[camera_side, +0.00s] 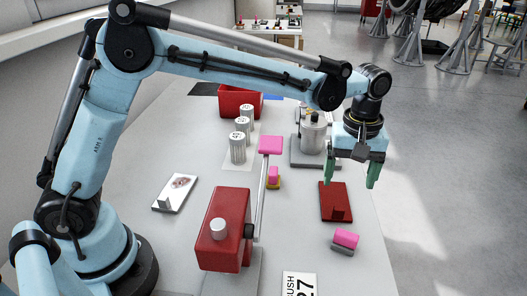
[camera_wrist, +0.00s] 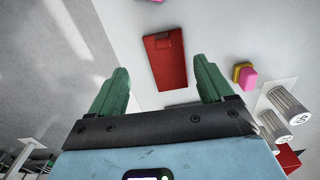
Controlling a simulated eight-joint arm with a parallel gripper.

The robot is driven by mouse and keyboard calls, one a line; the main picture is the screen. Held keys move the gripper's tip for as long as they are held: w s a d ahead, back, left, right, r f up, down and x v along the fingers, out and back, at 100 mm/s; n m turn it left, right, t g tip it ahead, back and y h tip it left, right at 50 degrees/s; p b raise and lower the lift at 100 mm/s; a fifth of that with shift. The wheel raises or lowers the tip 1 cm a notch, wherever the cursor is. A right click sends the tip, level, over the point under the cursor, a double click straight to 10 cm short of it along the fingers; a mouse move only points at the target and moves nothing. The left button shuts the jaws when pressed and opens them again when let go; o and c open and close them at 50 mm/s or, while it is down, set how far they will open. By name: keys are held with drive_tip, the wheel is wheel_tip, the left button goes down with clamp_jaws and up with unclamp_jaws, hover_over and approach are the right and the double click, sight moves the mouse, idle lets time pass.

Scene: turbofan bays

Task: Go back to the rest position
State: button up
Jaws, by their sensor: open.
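My gripper (camera_side: 352,172) hangs above the table on the right side, its two green fingers apart and empty. In the wrist view my gripper (camera_wrist: 162,88) also shows its fingers spread, with nothing between them. Below it and to its left in the side view lies a flat red plate (camera_side: 334,199) with a raised block; the red plate (camera_wrist: 165,65) appears beyond the fingertips in the wrist view. The gripper touches no object.
A red box with a lever (camera_side: 222,232) stands at the front. A silver canister (camera_side: 313,135) stands behind my gripper. Ribbed cylinders (camera_side: 238,148), a red bin (camera_side: 240,103), a white plate (camera_side: 174,193) and a pink block (camera_side: 345,238) are on the table (camera_side: 300,240).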

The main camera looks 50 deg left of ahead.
drive_tip(key=shift+n, duration=0.5)
drive_tip(key=w+a, duration=0.1)
drive_tip(key=a, duration=0.1)
drive_tip(key=w+a+f, duration=0.1)
drive_tip(key=w+a, duration=0.1)
drive_tip(key=s+d+r+m, duration=0.2)
drive_tip(key=s+d+m, duration=0.2)
drive_tip(key=s+d, duration=0.9)
drive_tip(key=shift+s+r, duration=0.15)
drive_tip(key=shift+s, duration=0.45)
drive_tip(key=shift+w, duration=0.1)
